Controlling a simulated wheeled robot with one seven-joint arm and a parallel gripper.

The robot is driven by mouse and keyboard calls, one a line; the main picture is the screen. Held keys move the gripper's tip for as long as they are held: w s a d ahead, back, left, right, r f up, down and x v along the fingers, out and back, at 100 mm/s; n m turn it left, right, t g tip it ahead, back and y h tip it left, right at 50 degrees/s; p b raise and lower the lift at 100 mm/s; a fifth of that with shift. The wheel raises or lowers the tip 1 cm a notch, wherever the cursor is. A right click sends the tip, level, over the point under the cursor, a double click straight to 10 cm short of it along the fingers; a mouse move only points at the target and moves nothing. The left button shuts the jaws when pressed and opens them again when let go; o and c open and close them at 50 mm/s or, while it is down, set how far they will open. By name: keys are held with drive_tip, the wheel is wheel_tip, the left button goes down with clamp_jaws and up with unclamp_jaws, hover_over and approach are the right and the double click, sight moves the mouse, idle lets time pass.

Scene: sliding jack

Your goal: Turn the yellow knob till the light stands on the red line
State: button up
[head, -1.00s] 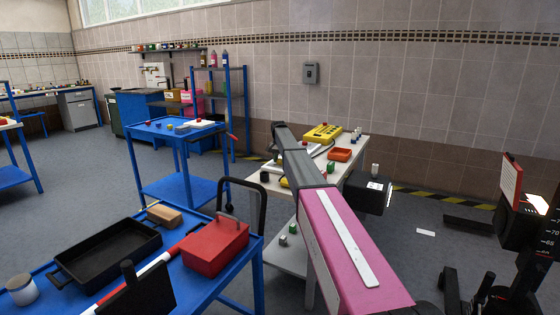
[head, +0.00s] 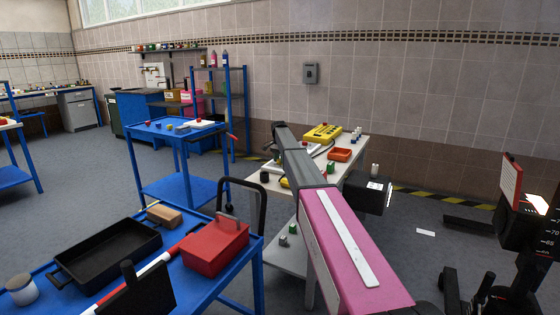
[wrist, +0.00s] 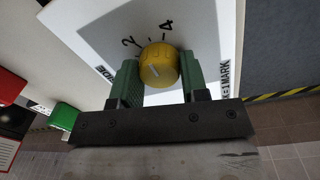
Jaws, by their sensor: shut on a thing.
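Lettering runs along both sides of the plate, partly cut off. In the head view my pink and grey arm reaches over the pale bench (head: 353,174) and hides the knob and gripper. I cannot make out the light or the red line in either view.
A green block (wrist: 64,116) lies left of the plate in the wrist view. On the bench stand a yellow box (head: 322,132), an orange tray (head: 341,155) and a dark cylinder (head: 265,177). A blue cart with a red box (head: 214,248) stands in front, left of my arm.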

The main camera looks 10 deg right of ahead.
drive_tip(key=o, duration=0.9)
drive_tip(key=r, duration=1.1)
drive_tip(key=shift+w+a, duration=0.15)
drive_tip(key=shift+w, duration=0.05)
